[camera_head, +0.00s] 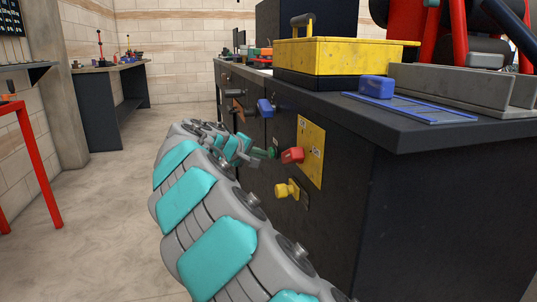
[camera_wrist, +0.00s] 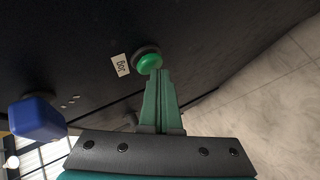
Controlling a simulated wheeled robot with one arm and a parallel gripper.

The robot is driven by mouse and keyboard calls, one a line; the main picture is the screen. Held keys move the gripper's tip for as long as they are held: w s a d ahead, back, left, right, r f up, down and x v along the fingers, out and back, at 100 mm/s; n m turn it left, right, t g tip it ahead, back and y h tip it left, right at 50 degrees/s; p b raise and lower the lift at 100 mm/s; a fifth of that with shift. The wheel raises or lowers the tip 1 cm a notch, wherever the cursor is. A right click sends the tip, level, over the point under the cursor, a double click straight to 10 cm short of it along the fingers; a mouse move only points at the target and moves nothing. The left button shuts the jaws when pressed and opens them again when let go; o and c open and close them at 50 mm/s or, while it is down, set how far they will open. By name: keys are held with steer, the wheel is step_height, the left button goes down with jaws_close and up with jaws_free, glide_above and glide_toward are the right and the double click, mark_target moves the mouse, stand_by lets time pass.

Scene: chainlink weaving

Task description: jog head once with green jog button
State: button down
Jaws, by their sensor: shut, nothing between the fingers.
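The green jog button (camera_wrist: 150,62) is round, in a dark ring on the black cabinet front. A white label (camera_wrist: 121,66) reading "Jog" sits beside it in the wrist view. My gripper (camera_wrist: 162,75) is shut and empty, its green fingertips at the button's lower edge in that view. I cannot tell whether they touch it. In the head view the button (camera_head: 272,152) shows as a small green spot just beyond the tips of my gripper (camera_head: 263,153). My arm covers part of the cabinet front there.
A yellow knob (camera_head: 286,190) is below, a blue handle (camera_head: 265,107) above. A yellow toolbox (camera_head: 345,56) stands on the cabinet top. The floor at left is clear.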

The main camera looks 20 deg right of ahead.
steer(key=shift+d, duration=0.15)
stand_by(0.4)
steer(key=shift+a, duration=0.9)
steer(key=a, duration=0.5)
